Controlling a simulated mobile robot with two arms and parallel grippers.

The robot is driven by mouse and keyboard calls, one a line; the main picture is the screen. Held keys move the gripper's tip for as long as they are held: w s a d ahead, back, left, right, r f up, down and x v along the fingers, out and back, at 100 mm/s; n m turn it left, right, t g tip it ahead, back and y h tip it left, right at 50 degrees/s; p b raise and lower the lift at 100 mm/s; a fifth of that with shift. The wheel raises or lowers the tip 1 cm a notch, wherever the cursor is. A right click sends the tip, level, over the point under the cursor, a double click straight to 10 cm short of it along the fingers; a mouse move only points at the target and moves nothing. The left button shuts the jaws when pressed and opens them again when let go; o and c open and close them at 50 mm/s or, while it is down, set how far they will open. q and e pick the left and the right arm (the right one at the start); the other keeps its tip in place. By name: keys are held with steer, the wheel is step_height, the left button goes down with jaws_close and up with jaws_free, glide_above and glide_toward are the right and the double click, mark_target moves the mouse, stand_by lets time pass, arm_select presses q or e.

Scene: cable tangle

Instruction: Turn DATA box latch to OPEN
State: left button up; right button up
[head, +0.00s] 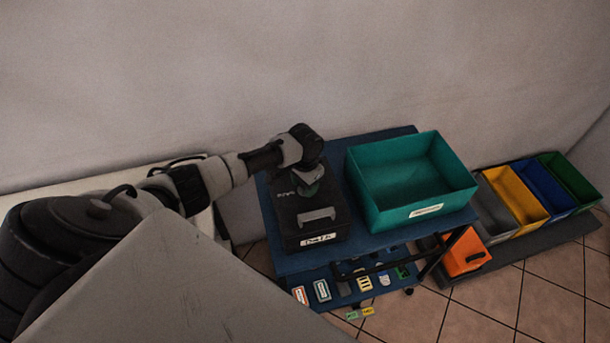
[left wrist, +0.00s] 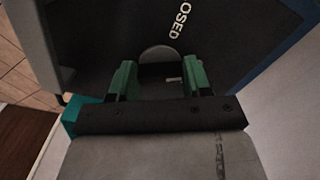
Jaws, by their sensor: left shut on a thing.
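The black DATA box (head: 290,224) sits on the left part of the blue table, with a white label (head: 318,239) on its front and a grey handle (head: 318,215) on top. My left gripper (head: 309,188) is down at the far part of its top. In the left wrist view its green fingers (left wrist: 159,76) are shut on the grey rounded latch (left wrist: 159,54), one on each side. Letters "OSED" show on the box top beyond the latch. The latch is mostly hidden in the head view. My right gripper is not in view.
A teal open bin (head: 465,191) stands right of the box on the blue table (head: 357,238). Several small cards or tags lie along the table's lower front. An orange box (head: 466,252) and a row of coloured bins (head: 515,195) are at the right. The wall is behind.

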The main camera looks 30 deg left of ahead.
arm_select(q)
steer(key=m, duration=0.4)
steer(key=shift+a+m, duration=0.1)
steer(key=shift+m, duration=0.6)
steer(key=o, duration=0.9)
steer(key=shift+r, duration=0.15)
step_height(320, 180, up, 11)
steer(key=shift+f+b, duration=0.2)
steer(key=shift+b, duration=0.55)
